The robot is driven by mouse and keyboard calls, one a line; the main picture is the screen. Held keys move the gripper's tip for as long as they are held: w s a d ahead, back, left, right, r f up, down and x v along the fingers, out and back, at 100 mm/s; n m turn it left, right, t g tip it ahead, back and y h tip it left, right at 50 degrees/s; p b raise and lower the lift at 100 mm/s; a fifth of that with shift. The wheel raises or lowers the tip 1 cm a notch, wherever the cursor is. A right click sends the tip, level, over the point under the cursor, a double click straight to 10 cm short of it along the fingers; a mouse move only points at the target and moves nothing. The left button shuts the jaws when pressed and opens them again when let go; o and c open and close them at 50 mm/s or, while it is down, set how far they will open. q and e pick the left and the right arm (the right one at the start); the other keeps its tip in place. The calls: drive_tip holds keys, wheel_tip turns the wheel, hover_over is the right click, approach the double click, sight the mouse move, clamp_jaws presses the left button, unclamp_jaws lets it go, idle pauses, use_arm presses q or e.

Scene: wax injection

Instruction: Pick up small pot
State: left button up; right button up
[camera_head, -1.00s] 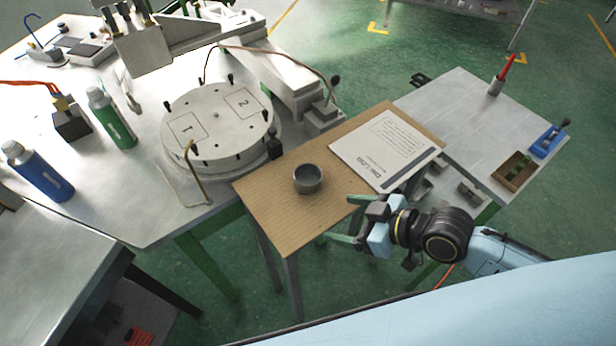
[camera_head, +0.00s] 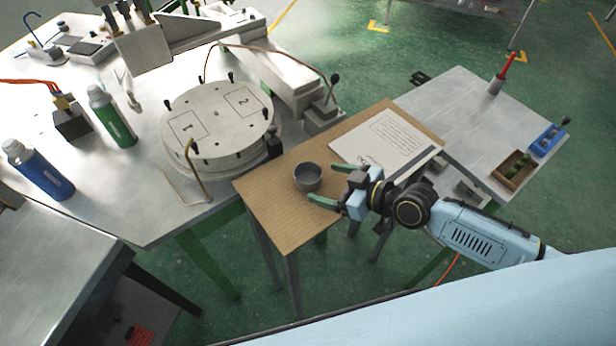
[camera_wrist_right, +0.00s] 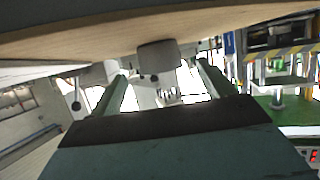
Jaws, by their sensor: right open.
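The small pot (camera_head: 307,177) is a round grey cup standing upright on the brown wooden table. My right gripper (camera_head: 322,184) is open, just right of the pot in the head view, with its green fingers pointing at it. The fingers look apart from the pot, one toward its far side and one toward its near side. In the right wrist view the pot (camera_wrist_right: 158,57) shows ahead, between the two open fingers (camera_wrist_right: 160,82). My left gripper is in neither view.
A printed sheet (camera_head: 388,143) lies on the wooden table (camera_head: 268,204), behind and right of the pot. A round white machine plate (camera_head: 217,117) stands to the left. A grey side table (camera_head: 450,110) with a small tray (camera_head: 513,170) is at the right.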

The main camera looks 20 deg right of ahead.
sight(298, 173)
drive_tip(key=x, duration=0.5)
drive_tip(key=shift+w+r, duration=0.15)
drive_tip(key=shift+r, duration=0.2)
drive_tip(key=c, duration=1.1)
